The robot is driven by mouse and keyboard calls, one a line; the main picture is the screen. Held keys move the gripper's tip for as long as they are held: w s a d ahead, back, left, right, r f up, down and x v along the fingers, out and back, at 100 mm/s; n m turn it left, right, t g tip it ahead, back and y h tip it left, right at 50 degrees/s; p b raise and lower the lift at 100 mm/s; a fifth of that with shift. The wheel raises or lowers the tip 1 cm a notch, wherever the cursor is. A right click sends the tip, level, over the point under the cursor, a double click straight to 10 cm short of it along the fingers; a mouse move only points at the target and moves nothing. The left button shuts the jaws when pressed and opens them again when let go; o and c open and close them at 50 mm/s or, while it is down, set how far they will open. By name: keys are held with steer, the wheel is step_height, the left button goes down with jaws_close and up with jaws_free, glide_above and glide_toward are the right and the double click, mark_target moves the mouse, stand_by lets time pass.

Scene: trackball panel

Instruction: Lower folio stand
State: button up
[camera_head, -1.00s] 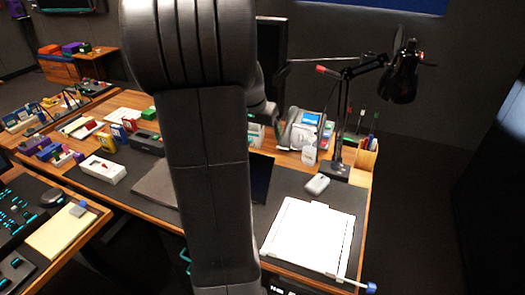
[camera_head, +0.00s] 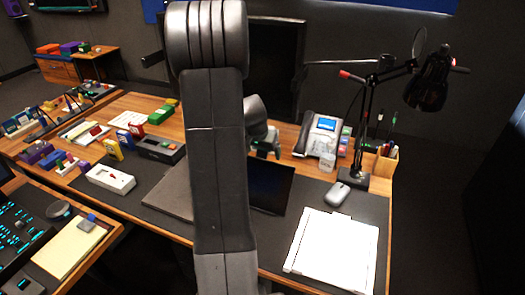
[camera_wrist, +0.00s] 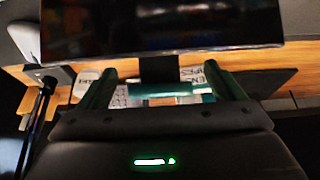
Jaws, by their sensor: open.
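A flat white panel (camera_head: 335,250) lies on the dark desk mat at the lower right in the head view. My gripper (camera_head: 264,142) shows only partly beside my arm in the head view, in front of the black monitor. In the wrist view my gripper (camera_wrist: 160,88) has its two green fingers spread wide with nothing held between them. The white panel is not clear in the wrist view.
A black lamp (camera_head: 428,82), a telephone (camera_head: 322,135) and a pen holder (camera_head: 385,162) stand at the back right. A mouse (camera_head: 337,194) lies behind the panel. The monitor (camera_wrist: 160,25) is close ahead in the wrist view. My arm hides the middle of the desk.

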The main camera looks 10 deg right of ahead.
steer(key=shift+f, duration=0.1)
steer(key=c, duration=1.4)
steer(key=shift+o, duration=0.2)
steer(key=shift+d, duration=0.1)
steer(key=shift+w+p, duration=0.15)
steer(key=shift+p, duration=0.3)
steer(key=w+d+f+g+y+p, duration=0.1)
steer(key=w+f+p, duration=0.1)
steer(key=w+d+f+g+y+p, duration=0.1)
steer(key=w+f+g+p, duration=0.1)
steer(key=f, duration=0.1)
steer(key=w+d+f+g+y+p, duration=0.1)
steer(key=w+d+f+g, duration=0.1)
steer(key=f, duration=0.1)
steer(key=shift+d+p, duration=0.1)
steer(key=shift+p, duration=0.3)
steer(key=shift+w+d+f+b, duration=0.15)
steer(key=shift+w+f+b, duration=0.1)
steer(key=shift+f+b, duration=0.45)
steer(key=shift+w+d+f+b, duration=0.25)
steer(key=shift+f+b, duration=0.2)
steer(key=shift+f, duration=0.3)
steer(key=shift+w+d+f+b, duration=0.1)
steer(key=shift+w+f+b, duration=0.2)
steer(key=shift+f+b, duration=0.4)
steer(key=shift+f, duration=0.1)
